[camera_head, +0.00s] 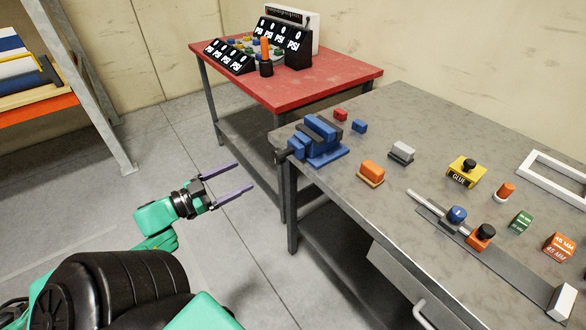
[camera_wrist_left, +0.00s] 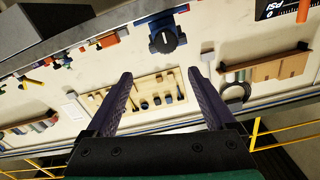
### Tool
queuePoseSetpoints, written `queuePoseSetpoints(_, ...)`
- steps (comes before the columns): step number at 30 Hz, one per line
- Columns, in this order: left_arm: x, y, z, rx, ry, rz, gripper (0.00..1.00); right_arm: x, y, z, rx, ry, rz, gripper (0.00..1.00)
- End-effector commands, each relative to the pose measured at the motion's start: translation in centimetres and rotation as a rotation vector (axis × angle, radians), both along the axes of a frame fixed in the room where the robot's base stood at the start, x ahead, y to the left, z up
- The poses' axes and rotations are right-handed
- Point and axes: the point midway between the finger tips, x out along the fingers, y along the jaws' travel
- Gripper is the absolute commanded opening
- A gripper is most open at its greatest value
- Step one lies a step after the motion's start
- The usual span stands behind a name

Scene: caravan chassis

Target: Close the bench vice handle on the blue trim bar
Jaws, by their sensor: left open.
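The blue bench vice (camera_head: 322,146) stands at the near-left corner of the grey workbench. Its dark handle end (camera_head: 284,156) sticks out past the bench edge toward my left gripper. A dark grey bar lies across the vice; I cannot tell whether a blue trim bar is between the jaws. My left gripper (camera_head: 244,176) is open and empty, in the air left of the vice and apart from it. In the left wrist view its fingers (camera_wrist_left: 161,74) are spread, and a blue body with a dark round front (camera_wrist_left: 165,37), apparently the vice, shows beyond them.
A red table (camera_head: 330,82) with PSI displays stands behind. Floor around the gripper is clear.

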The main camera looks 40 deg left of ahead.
Motion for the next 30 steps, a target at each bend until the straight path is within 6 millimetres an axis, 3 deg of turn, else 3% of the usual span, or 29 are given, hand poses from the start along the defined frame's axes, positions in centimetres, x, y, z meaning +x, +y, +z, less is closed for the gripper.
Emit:
queuePoseSetpoints(8, 5.7, -1.7, 0.2, 0.003, -0.004, 0.000, 0.89, 0.4, 1.6, 0.3, 0.022, -0.007, 0.004, 0.50)
queuePoseSetpoints(16, 12.0, -3.5, 0.0, 0.002, -0.002, 0.005, 0.89, 0.4, 0.5, 0.4, 0.007, -0.007, 0.003, 0.50)
queuePoseSetpoints(21, 13.5, -4.0, -0.1, 0.001, 0.002, 0.006, 0.89, 0.4, 0.2, 0.4, 0.004, -0.006, -0.001, 0.50)
queuePoseSetpoints(28, 13.6, -4.0, -0.2, 0.002, 0.004, 0.005, 0.89, 0.3, 0.2, 0.4, 0.003, -0.005, -0.001, 0.50)
queuePoseSetpoints(29, 13.6, -4.0, -0.2, 0.002, 0.004, 0.005, 0.81, 0.3, 0.2, 0.4, 0.003, -0.005, -0.001, 0.50)
queuePoseSetpoints(30, 13.6, -4.0, -0.2, 0.002, 0.003, 0.005, 0.66, 0.3, 0.2, 0.4, 0.003, -0.005, -0.001, 0.50)
